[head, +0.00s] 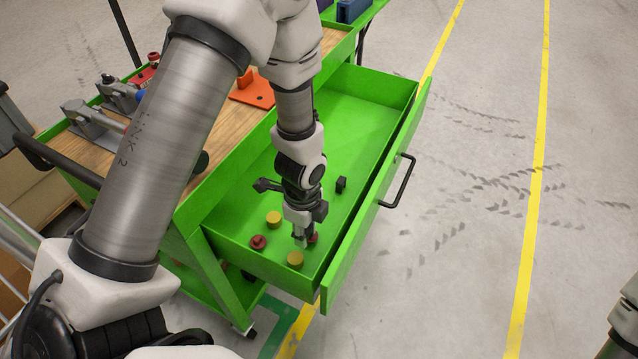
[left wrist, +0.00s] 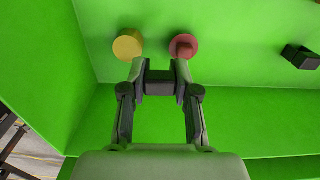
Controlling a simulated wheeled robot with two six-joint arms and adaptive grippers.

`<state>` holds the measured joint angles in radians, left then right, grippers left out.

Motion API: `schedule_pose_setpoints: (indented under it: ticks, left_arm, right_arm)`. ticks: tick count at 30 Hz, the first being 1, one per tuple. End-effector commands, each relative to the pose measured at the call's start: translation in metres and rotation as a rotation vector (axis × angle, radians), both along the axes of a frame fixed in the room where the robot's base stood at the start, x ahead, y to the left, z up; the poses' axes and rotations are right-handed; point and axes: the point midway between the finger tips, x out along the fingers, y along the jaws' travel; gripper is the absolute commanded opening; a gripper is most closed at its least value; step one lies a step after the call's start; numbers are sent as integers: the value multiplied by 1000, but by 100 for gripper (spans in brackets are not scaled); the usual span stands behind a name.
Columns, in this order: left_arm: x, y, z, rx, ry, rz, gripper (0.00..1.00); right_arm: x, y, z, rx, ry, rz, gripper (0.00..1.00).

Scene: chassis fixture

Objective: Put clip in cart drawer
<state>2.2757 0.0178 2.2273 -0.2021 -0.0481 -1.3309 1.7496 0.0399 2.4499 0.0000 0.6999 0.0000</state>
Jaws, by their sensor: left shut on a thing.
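My left gripper (head: 302,242) reaches down into the open green cart drawer (head: 365,110), near its front end. In the left wrist view the gripper (left wrist: 160,75) is shut on a small dark block (left wrist: 160,84), which looks like the clip. The fingers hide the clip in the head view. A second small black piece (head: 341,184) lies on the drawer floor farther back; it also shows at the right in the left wrist view (left wrist: 302,57). My right gripper is out of view.
A red piece (head: 313,238) and a yellow piece (head: 296,259) lie close by the left gripper. Another yellow piece (head: 274,219) and red piece (head: 258,242) are left of it. An orange fixture (head: 252,94) stands on the wooden cart top. The drawer's back floor is clear.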

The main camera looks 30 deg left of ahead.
Motion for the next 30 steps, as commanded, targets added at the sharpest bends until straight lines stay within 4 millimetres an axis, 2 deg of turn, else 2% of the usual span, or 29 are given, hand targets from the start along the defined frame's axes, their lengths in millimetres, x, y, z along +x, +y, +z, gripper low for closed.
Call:
schedule_pose_setpoints:
  ticks: [1,12,15,19,24,30]
  left_arm:
    - [13,1,6,-1,-1,3,15]
    - [114,11,-10,-1,-3,6,15]
    - [133,13,-12,0,-1,6,15]
    - [141,13,-17,-1,2,6,15]
    - [140,13,-45,-1,2,7,15]
    - [140,13,-47,-1,1,7,15]
  right_arm:
    - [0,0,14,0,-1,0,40]
    - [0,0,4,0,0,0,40]
    - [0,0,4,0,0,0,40]
    - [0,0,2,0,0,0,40]
    - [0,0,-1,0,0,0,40]
    - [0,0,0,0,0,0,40]
